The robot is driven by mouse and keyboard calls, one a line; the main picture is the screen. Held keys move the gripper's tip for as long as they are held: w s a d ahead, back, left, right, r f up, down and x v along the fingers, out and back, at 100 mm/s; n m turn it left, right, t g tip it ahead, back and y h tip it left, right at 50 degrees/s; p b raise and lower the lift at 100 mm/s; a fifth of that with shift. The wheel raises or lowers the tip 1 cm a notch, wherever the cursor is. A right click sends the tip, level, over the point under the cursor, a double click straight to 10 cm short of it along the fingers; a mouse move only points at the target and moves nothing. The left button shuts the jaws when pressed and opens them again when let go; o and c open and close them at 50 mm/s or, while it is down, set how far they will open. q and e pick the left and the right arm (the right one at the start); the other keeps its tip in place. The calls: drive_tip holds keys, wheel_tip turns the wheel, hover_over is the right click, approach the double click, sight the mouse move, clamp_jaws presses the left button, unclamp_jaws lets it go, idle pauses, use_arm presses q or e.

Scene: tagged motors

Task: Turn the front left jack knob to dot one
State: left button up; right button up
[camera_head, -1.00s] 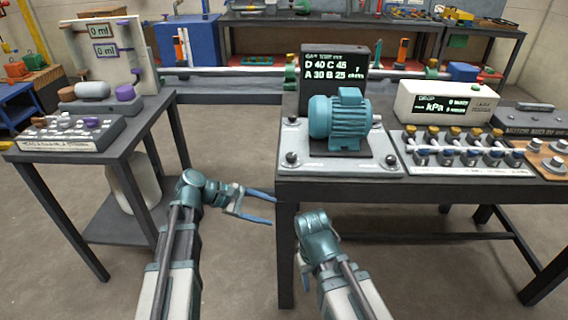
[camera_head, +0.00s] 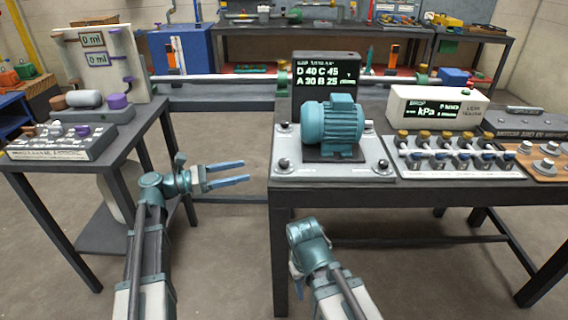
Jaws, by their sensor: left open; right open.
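A teal motor (camera_head: 332,124) stands on a light grey plate (camera_head: 340,171) on the dark table. Black jack knobs sit at the plate's corners. The front left jack knob (camera_head: 283,164) is at the plate's near left corner; its dots are too small to read. My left gripper (camera_head: 244,173) is open and empty, left of the table edge and apart from the knob, with its fingers pointing right. My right gripper (camera_head: 296,284) is low in front of the table; its fingers are mostly hidden behind its own wrist.
A black display (camera_head: 325,76) stands behind the motor. A valve manifold (camera_head: 456,157) and a white gauge box (camera_head: 437,107) stand to the right. A side table (camera_head: 107,158) with a knob panel is at the left. The floor between the tables is clear.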

sight(284, 161)
use_arm(q)
drive_tip(key=x, duration=1.4)
clamp_jaws()
